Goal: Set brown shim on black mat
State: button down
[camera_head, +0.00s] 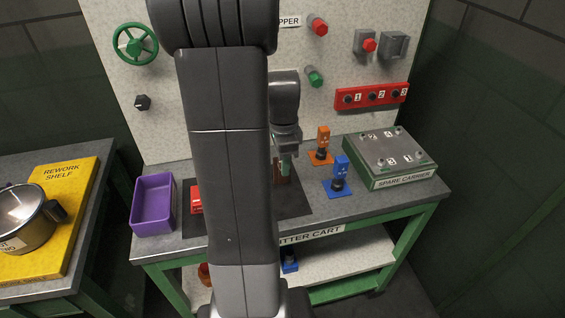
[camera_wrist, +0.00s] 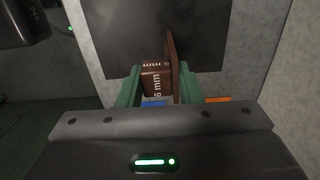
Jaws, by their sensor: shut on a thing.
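The brown shim (camera_wrist: 156,80), marked "6 mm", is between the green fingers of my gripper (camera_wrist: 158,74), which is shut on it. An upright brown plate stands at its right side in the wrist view. In the head view my gripper (camera_head: 286,160) is above the cart top, and a small part of the brown shim (camera_head: 281,174) shows beside my arm. The black mat (camera_head: 294,204) lies on the cart top, mostly hidden behind my arm. In the wrist view the black mat (camera_wrist: 120,40) lies beyond the fingers. I cannot tell whether the shim touches it.
An orange piece (camera_head: 322,143) and a blue piece (camera_head: 340,175) stand right of my gripper. The spare carrier (camera_head: 390,158) is farther right. A purple bin (camera_head: 153,204) and a red object (camera_head: 196,199) are on the left. The back panel carries knobs and a green wheel (camera_head: 135,44).

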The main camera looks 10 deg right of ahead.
jog(key=shift+f, duration=0.25)
jog(key=shift+f, duration=0.2)
jog(key=c, duration=1)
grip_release()
jog(key=shift+r, duration=0.1)
notch_tip(320, 180, up, 12)
jog(key=shift+r, duration=0.1)
